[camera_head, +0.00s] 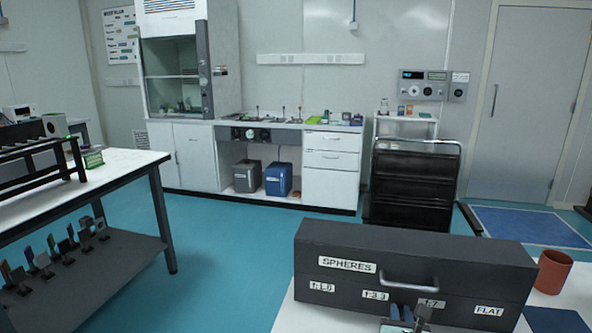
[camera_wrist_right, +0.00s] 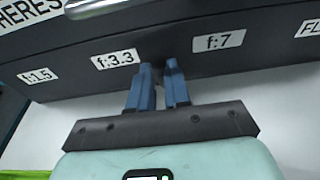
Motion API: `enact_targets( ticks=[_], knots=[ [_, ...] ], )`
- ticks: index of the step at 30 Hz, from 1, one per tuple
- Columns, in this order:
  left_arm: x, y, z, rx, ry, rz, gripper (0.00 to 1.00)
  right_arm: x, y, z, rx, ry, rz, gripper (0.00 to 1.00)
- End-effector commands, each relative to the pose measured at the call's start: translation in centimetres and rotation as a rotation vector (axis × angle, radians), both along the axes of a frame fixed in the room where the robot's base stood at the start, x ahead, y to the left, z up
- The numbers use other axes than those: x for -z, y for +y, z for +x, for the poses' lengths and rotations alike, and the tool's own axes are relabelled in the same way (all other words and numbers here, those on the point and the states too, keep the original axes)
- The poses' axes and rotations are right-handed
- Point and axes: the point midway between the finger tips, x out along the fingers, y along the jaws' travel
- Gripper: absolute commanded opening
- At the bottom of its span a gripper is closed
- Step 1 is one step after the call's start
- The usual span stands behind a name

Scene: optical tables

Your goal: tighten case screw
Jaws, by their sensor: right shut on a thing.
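A long dark case (camera_head: 350,248) labelled SPHERES, f:1.5, f:3.3, f:7 and FLAT lies on a white table at the front right. A metal handle (camera_head: 408,284) is on its front face. My right gripper (camera_head: 408,314) is at the case's front, below the handle. In the right wrist view, the blue fingers of the gripper (camera_wrist_right: 160,80) reach the case's lower front (camera_wrist_right: 230,62) between the f:3.3 and f:7 labels. They are shut on the case screw, which is mostly hidden between the fingertips. My left gripper is not in view.
An orange-brown cup (camera_head: 552,271) stands right of the case, near a dark blue mat (camera_head: 556,320) on the table. A black chair (camera_head: 413,185) is behind the case. Another white table (camera_head: 120,165) with a black rack stands at the left. Blue floor between is clear.

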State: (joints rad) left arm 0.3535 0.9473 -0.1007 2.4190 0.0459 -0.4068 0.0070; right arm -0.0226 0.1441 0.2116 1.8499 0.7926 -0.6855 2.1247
Motion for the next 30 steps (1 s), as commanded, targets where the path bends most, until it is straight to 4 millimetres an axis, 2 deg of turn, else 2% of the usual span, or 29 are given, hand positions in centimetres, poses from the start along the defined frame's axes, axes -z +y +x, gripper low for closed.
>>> enact_targets(
  ticks=[1, 11, 24, 30],
  knots=[
    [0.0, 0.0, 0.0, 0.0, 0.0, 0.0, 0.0, 0.1, 0.6, 0.3, -0.019, 0.001, 0.004, 0.0],
    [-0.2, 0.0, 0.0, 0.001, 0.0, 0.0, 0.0, -0.7, 0.9, 0.2, -0.018, 0.0, 0.003, 0.0],
    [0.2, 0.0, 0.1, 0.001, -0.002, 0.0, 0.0, -0.7, 1.7, -4.6, -0.009, 0.003, 0.002, 0.0],
    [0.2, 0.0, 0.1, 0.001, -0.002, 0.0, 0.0, -0.6, 1.9, -5.7, -0.007, 0.003, 0.001, 0.0]
  ],
)
